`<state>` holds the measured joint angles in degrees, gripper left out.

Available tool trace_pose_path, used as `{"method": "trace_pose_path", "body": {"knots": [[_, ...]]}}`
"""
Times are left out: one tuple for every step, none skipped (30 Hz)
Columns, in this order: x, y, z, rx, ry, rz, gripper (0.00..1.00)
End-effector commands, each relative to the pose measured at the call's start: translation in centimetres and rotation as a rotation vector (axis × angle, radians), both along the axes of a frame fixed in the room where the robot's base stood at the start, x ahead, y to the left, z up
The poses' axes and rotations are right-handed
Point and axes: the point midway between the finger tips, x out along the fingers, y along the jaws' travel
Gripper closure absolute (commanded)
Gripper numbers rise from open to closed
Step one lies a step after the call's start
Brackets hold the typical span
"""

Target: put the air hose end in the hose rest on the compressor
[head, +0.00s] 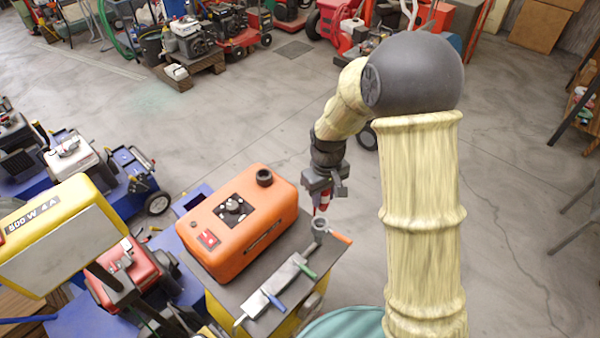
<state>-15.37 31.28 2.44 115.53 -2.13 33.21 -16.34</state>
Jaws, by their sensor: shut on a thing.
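The orange unit (240,222), which looks like the compressor, sits on a grey-topped stand, with a black cap and a dark panel on top. A small grey ring-shaped cup (320,226), which looks like the hose rest, stands near the stand's far right corner. My gripper (323,192) points down and is shut on a red-and-white piece (323,201), taken to be the air hose end. The piece hangs just above the cup in the picture. I cannot tell whether its tip touches or enters the cup. No hose line is clearly visible.
A metal bar with blue and green handles (272,286) lies along the stand's front. An orange-tipped part (341,237) is beside the cup. A yellow lamp (62,235) and blue machines crowd the left. Open floor (230,120) lies behind.

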Motion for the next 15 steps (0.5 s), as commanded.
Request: {"method": "trace_pose_path", "body": {"knots": [[0.2,-0.6,-1.1,-0.001,0.004,-0.027,0.95],[0.4,-0.9,-1.8,0.001,0.006,-0.046,0.95],[0.7,-1.6,-2.9,0.002,0.008,-0.077,0.95],[0.9,-2.0,-3.8,0.003,0.008,-0.103,0.95],[1.1,-2.6,-4.7,0.003,0.01,-0.132,0.95],[1.4,-3.4,-6.1,0.005,0.011,-0.173,0.95],[1.6,-4.1,-7.2,0.006,0.012,-0.206,0.95],[1.7,-4.8,-8.3,0.006,0.012,-0.239,0.95],[1.9,-5.7,-9.8,0.006,0.012,-0.285,0.95],[2.0,-6.4,-10.9,0.006,0.012,-0.317,0.95],[2.1,-7.2,-12.0,0.006,0.011,-0.352,0.95],[2.1,-8.2,-13.5,0.005,0.011,-0.397,0.95],[2.1,-8.9,-14.6,0.004,0.012,-0.432,0.95],[2.0,-9.6,-15.6,0.004,0.011,-0.463,0.95],[2.0,-10.4,-16.8,0.003,0.009,-0.503,0.95]]}}
